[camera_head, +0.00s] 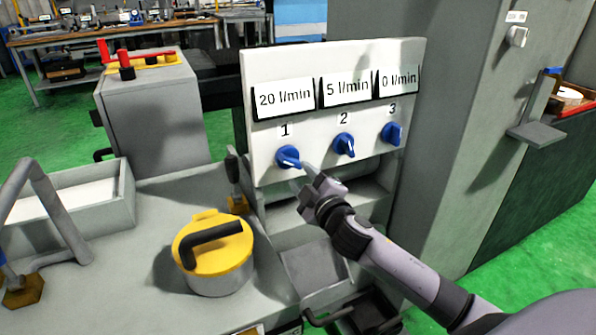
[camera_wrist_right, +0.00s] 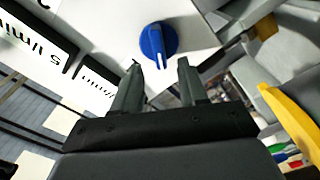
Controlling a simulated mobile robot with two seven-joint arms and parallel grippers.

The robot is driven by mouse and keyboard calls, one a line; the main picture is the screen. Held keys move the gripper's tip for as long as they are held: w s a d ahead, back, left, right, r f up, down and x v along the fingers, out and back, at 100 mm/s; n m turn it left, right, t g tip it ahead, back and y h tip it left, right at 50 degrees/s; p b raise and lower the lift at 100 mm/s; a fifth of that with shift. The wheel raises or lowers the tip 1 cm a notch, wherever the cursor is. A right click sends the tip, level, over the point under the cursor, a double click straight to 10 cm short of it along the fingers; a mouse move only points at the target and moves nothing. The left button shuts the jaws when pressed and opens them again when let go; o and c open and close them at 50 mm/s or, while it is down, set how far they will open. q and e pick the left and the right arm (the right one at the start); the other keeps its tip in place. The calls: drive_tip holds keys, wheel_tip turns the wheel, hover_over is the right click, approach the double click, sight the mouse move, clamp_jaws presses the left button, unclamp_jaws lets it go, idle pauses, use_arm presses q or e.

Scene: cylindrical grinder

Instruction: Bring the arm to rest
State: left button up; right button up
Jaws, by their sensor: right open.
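My right gripper (camera_head: 307,174) is just in front of and below the blue knob 1 (camera_head: 288,157) on the white control panel (camera_head: 316,146). Its fingers are apart and nothing is between them. In the right wrist view the open fingers (camera_wrist_right: 160,68) point toward a blue knob (camera_wrist_right: 158,42), with a gap between the fingertips and the knob. Blue knob 2 (camera_head: 344,145) and blue knob 3 (camera_head: 392,133) are to the right. The labels above read 20 l/min, 5 l/min and 0 l/min. My left gripper does not show.
A yellow-lidded pot (camera_head: 213,255) with a black handle stands on the machine bed, left of my right arm. A grey tray (camera_head: 122,197) is at the left. A tall grey cabinet (camera_head: 455,110) rises right of the panel. A grey bent bar (camera_head: 55,205) stands at far left.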

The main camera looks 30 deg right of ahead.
drive_tip(key=shift+s, duration=0.5)
drive_tip(key=s+a+f+m+g, duration=0.25)
drive_tip(key=s+f+g, duration=0.25)
drive_tip(key=s, duration=0.7)
drive_tip(key=s+a+f+m+g+y, duration=0.1)
drive_tip(key=s+a+f+m+g, duration=0.15)
drive_tip(key=s+f+g, duration=0.6)
drive_tip(key=s+a+f+m+g, duration=0.15)
drive_tip(key=s+m, duration=0.25)
drive_tip(key=s, duration=1)
drive_tip(key=w+a+f+t+y+p, duration=0.1)
drive_tip(key=w+a+t+y+p, duration=0.1)
drive_tip(key=w+t+p, duration=0.5)
drive_tip(key=shift+a+f+n+p, duration=0.2)
drive_tip(key=shift+a+n+p, duration=0.2)
drive_tip(key=shift+a+p, duration=0.5)
